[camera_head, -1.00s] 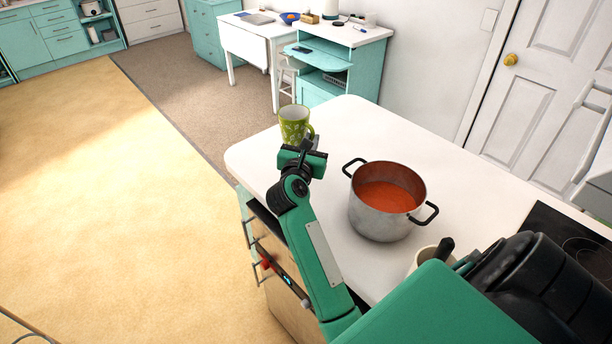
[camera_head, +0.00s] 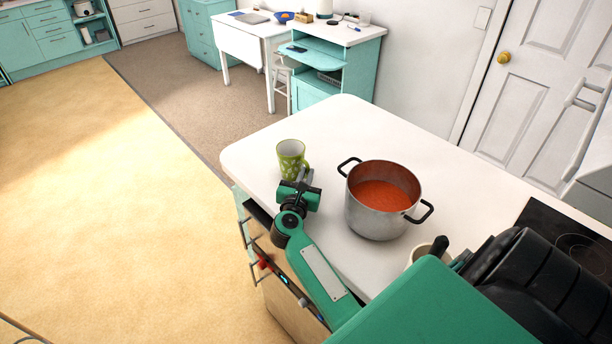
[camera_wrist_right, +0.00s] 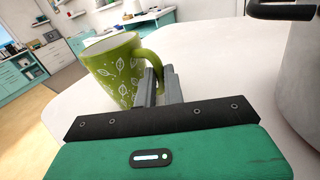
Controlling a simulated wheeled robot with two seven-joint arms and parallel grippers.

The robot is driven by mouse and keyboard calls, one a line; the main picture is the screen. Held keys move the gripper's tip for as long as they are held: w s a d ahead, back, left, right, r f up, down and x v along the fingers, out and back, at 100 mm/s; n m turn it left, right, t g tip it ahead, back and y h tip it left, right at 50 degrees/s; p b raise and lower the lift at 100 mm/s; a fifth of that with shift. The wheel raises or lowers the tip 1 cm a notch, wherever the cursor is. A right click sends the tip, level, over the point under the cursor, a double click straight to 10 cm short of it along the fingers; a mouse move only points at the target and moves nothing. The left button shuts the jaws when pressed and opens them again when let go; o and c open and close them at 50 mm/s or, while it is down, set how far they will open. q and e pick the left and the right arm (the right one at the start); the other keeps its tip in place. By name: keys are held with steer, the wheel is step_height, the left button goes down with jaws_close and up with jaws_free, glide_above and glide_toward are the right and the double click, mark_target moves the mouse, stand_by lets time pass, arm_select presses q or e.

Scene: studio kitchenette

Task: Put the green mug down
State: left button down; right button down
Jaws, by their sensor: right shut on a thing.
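The green mug (camera_head: 291,160) with a pale leaf pattern is at the left part of the white counter (camera_head: 340,125), upright or nearly so. In the right wrist view the mug (camera_wrist_right: 118,72) leans slightly in the picture, with its handle toward the fingers. My right gripper (camera_head: 303,178) is shut on the mug's handle; its fingers (camera_wrist_right: 160,85) show there in the right wrist view. The mug's base is low, close to the counter top; I cannot tell whether it touches. My left gripper is not in view.
A steel pot (camera_head: 382,205) of red soup stands right of the mug, its black handle toward it. A cream container (camera_head: 425,252) and a dark hob (camera_head: 565,240) are further right. The counter behind the mug is clear; its left edge is near.

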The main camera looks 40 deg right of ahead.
steer(key=c, duration=1.5)
jaws_free()
steer(key=shift+f, duration=0.1)
steer(key=shift+a, duration=0.1)
steer(key=b+v, duration=0.1)
steer(key=v, duration=1)
steer(key=shift+s+b, duration=0.1)
steer(key=shift+b, duration=0.2)
steer(key=shift+s+a, duration=0.25)
steer(key=shift+a, duration=0.05)
